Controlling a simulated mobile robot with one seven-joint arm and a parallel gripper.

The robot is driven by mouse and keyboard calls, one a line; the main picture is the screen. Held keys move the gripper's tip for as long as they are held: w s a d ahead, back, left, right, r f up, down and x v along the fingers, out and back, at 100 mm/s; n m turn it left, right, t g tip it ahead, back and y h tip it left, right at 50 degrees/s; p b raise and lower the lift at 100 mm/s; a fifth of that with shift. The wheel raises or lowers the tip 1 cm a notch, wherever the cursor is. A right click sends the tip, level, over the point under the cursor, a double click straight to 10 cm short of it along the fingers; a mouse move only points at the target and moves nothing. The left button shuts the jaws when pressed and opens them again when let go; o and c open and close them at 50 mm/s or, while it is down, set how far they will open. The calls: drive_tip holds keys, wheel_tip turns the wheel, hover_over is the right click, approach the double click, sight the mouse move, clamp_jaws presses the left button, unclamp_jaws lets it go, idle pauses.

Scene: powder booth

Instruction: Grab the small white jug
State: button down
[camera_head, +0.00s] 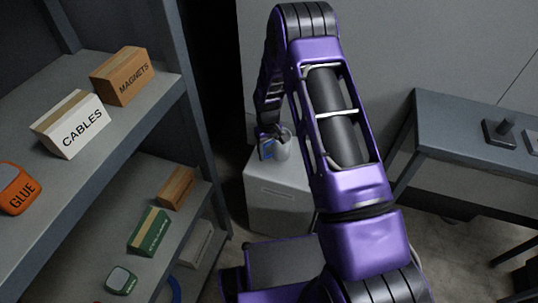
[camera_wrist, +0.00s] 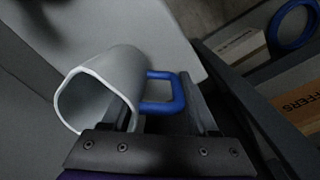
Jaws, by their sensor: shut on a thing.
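The small white jug (camera_head: 282,151) is on or just over the top of a low pale cabinet (camera_head: 283,205); I cannot tell if it touches. In the wrist view the jug (camera_wrist: 101,85) lies across the picture, its open mouth towards the lower left and its blue handle (camera_wrist: 181,92) on the right. My gripper (camera_wrist: 168,115) is shut on the jug at its handle side, with the handle between the two fingers. In the head view my gripper (camera_head: 269,133) is small, dark and partly merged with the jug.
A shelf unit on the left holds a CABLES box (camera_head: 72,124), a MAGNETS box (camera_head: 122,76), an orange GLUE container (camera_head: 16,188) and smaller boxes below. A grey table (camera_head: 450,125) stands at the right. My purple arm hides part of the middle.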

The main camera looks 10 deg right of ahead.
sight(269, 143)
drive_tip(key=shift+r+p, duration=0.35)
drive_tip(key=shift+r, duration=2.7)
idle(0.7)
